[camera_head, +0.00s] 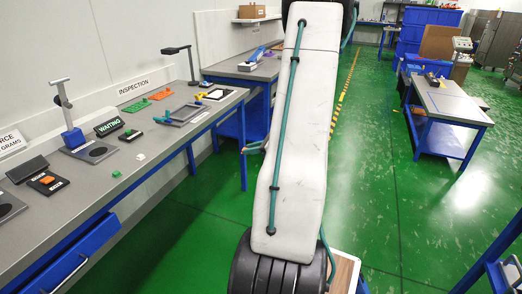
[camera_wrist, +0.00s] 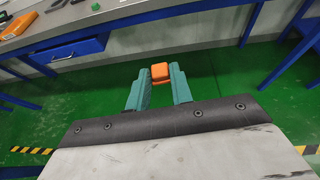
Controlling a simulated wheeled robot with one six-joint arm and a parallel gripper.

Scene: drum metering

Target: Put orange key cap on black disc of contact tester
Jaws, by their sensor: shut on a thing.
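My gripper (camera_wrist: 158,88) shows in the wrist view with its two teal fingers shut on the orange key cap (camera_wrist: 160,71). The cap sits between the fingertips, above the green floor and in front of a bench. In the head view my arm hides the gripper and the cap. The black disc (camera_head: 97,152) lies on a grey plate on the left bench, beside a blue stand with a grey post (camera_head: 72,136). The disc is well apart from my gripper.
The long grey bench (camera_head: 150,160) runs along the left wall. Another orange piece (camera_head: 47,180) sits on a dark pad at its near end. Green and white blocks (camera_head: 116,173) lie near its front edge. Open green floor (camera_head: 400,210) lies right of my arm.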

